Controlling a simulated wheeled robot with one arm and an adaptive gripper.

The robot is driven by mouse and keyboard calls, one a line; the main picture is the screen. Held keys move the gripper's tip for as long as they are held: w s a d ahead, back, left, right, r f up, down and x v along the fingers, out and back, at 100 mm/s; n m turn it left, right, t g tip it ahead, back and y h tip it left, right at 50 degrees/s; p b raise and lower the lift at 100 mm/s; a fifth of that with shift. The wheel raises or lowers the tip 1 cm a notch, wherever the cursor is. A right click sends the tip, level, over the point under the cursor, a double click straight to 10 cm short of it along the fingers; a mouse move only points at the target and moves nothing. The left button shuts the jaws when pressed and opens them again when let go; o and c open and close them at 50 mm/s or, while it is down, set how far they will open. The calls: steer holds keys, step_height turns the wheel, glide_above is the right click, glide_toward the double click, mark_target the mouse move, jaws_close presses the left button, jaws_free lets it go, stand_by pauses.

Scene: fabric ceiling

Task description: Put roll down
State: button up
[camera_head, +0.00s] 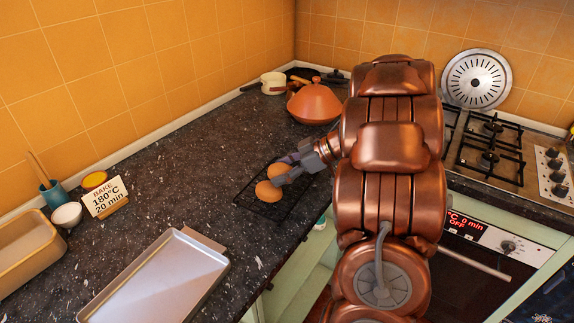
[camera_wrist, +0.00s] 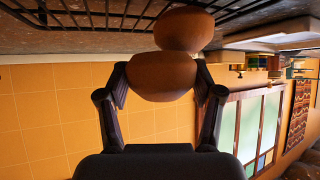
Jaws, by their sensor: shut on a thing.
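My gripper (camera_head: 285,169) reaches in from the right and is shut on a brown round roll (camera_head: 277,170). In the wrist view, which is upside down, this held roll (camera_wrist: 160,76) sits between both fingers. A second roll (camera_head: 268,192) lies on the black wire rack (camera_head: 286,204) on the counter, just in front of the held one. It shows beyond the held roll in the wrist view (camera_wrist: 184,30). The held roll is over the rack and close to the second roll; whether they touch, I cannot tell.
A metal baking tray (camera_head: 165,275) lies at the front of the dark counter (camera_head: 150,200). A card reading "BAKE 180°C 20 min" (camera_head: 105,197) stands at left by a white bowl (camera_head: 66,215). An orange tagine (camera_head: 314,104) and a pot stand behind. Oven and hob (camera_head: 490,150) are right.

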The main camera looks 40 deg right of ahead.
steer(key=shift+w+d+f+p, duration=0.2)
steer(key=shift+w+d+p, duration=0.25)
steer(key=shift+w+d, duration=0.8)
steer(key=shift+w+d+f+p, duration=0.15)
steer(key=shift+w+d+p, duration=0.3)
steer(key=shift+w+d, duration=0.75)
steer(key=shift+s+f+p, duration=0.15)
steer(key=shift+f+p, duration=0.25)
steer(key=shift+f, duration=1.35)
steer(key=shift+f, duration=0.1)
steer(key=o, duration=1.1)
steer(key=shift+o, duration=0.2)
